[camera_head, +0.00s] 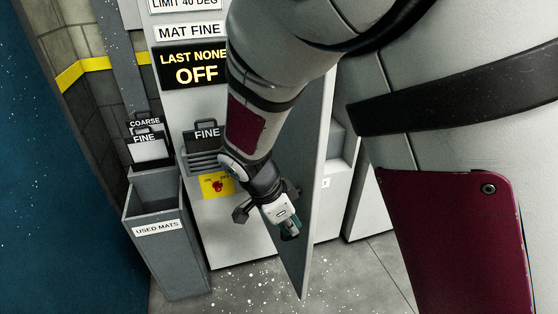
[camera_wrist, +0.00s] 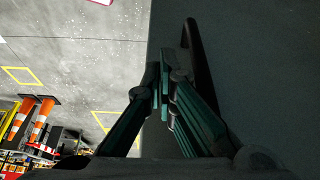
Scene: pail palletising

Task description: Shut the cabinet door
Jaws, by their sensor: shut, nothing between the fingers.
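The cabinet door (camera_head: 308,225) stands open, a tall grey panel jutting out from the cabinet toward the camera and seen at a steep angle. My gripper (camera_head: 291,232) is in front of the door's left face in the head view, close to its outer part. In the wrist view the door (camera_wrist: 260,60) is a dark panel filling the right side, with a dark curved bar handle (camera_wrist: 199,58). My gripper (camera_wrist: 164,88) is shut and empty, its fingertips beside the handle near the door's edge. Whether they touch the door or handle, I cannot tell.
A grey bin (camera_head: 165,255) labelled "USED MATS" stands left of the cabinet. A red switch on a yellow plate (camera_head: 217,186) and a "FINE" mat (camera_head: 206,137) are on the cabinet front. Striped orange cones (camera_wrist: 40,120) stand far off; the speckled floor between is clear.

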